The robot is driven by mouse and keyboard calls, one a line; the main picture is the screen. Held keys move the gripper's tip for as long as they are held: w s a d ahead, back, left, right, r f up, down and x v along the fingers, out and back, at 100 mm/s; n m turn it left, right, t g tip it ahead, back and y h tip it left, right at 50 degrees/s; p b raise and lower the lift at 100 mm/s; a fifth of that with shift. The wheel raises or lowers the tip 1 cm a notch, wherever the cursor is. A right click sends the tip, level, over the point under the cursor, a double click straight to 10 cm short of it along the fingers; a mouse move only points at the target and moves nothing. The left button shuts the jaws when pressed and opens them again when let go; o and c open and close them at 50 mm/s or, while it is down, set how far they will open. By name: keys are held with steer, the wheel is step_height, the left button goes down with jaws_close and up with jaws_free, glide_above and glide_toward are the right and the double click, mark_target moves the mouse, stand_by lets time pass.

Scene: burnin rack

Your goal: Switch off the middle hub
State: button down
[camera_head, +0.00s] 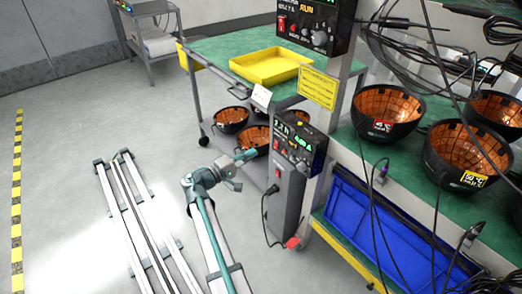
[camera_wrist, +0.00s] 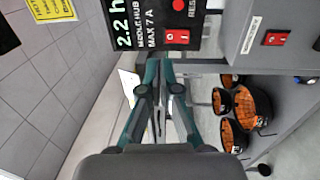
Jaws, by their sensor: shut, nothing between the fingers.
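The middle hub (camera_head: 299,143) is a black box with a lit green display on the rack post. In the wrist view its panel (camera_wrist: 147,28) appears turned sideways, with "2.2 h", "MIDDLE HUB" and "MAX 7 A" in view. Its red rocker switch (camera_wrist: 177,37) bears white marks; I cannot tell which side is pressed. A red reset button sits beside it. My gripper (camera_head: 250,154) is shut and empty, to the left of the hub's lower part. In the wrist view the closed fingertips (camera_wrist: 158,64) lie just below the switch, seemingly apart from it.
A grey box (camera_head: 287,202) below the hub carries another red switch (camera_wrist: 275,39). An upper hub (camera_head: 312,22) hangs above. A trolley holds a yellow tray (camera_head: 270,66) and has orange-lined bowls (camera_head: 231,119) below. More bowls (camera_head: 388,108) stand on the rack among hanging cables.

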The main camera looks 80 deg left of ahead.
steer(key=v, duration=0.4)
steer(key=shift+s+d+r, duration=0.1)
steer(key=shift+s+r, duration=0.15)
steer(key=shift+r, duration=0.15)
